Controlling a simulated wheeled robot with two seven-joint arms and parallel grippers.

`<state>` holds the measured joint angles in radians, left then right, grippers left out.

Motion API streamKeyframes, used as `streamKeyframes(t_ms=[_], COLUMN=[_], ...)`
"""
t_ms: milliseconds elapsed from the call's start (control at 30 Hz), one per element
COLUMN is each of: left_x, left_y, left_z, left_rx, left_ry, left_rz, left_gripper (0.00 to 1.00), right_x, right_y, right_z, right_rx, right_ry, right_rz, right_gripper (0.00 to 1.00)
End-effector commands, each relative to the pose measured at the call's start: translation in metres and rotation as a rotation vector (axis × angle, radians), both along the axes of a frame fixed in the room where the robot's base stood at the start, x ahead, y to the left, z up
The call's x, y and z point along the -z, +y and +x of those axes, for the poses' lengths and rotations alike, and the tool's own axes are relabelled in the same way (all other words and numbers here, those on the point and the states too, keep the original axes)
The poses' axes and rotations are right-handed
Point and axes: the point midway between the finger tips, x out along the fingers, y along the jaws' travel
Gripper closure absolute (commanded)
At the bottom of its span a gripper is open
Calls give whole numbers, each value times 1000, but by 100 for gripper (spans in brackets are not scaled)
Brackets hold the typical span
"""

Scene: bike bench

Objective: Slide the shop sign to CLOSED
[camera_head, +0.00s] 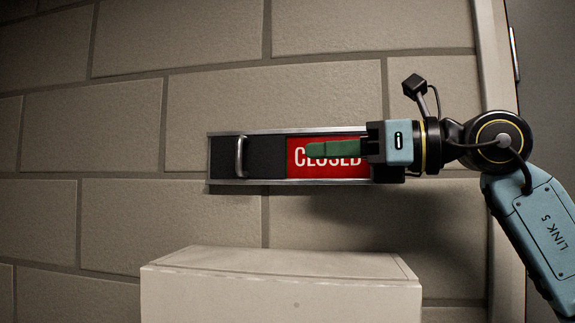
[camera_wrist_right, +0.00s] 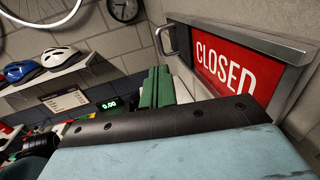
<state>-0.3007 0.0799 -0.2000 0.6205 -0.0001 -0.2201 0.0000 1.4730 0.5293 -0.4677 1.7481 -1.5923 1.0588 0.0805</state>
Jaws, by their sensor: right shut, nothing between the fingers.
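The shop sign (camera_head: 328,146) is a metal-framed slot on the block wall with a red panel reading CLOSED. Its black slider panel with an upright metal handle (camera_head: 239,157) sits at the left end of the frame. In the right wrist view the red CLOSED panel (camera_wrist_right: 222,66) and the handle (camera_wrist_right: 166,41) show clear of my fingers. My right gripper (camera_head: 310,149) is shut and empty, with its green fingers in front of the red panel, right of the handle and apart from it. My left gripper is not in view.
A pale box-like unit (camera_head: 280,290) stands below the sign. A door frame (camera_head: 497,70) is at the right. The wrist view shows helmets (camera_wrist_right: 60,56) on a shelf, a clock (camera_wrist_right: 125,8) and a green-lit display (camera_wrist_right: 109,105). The wall left of the sign is clear.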

Motion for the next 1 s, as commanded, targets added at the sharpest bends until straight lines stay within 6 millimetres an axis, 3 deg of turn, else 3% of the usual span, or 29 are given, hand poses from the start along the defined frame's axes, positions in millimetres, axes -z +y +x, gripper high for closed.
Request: streamKeyframes(t_ms=[100,300,867,1000], left_x=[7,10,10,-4], left_y=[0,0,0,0], left_z=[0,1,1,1], left_rx=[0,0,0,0], left_ry=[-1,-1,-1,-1], left_rz=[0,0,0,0], left_gripper=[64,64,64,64], right_x=[1,0,-1,-15], right_y=[-19,-33,-34,-34], right_z=[-9,-17,-17,-17], right_rx=[2,1,-1,-1], right_ry=[-1,0,0,0], right_rz=[0,0,0,0], right_gripper=[100,100,100,100])
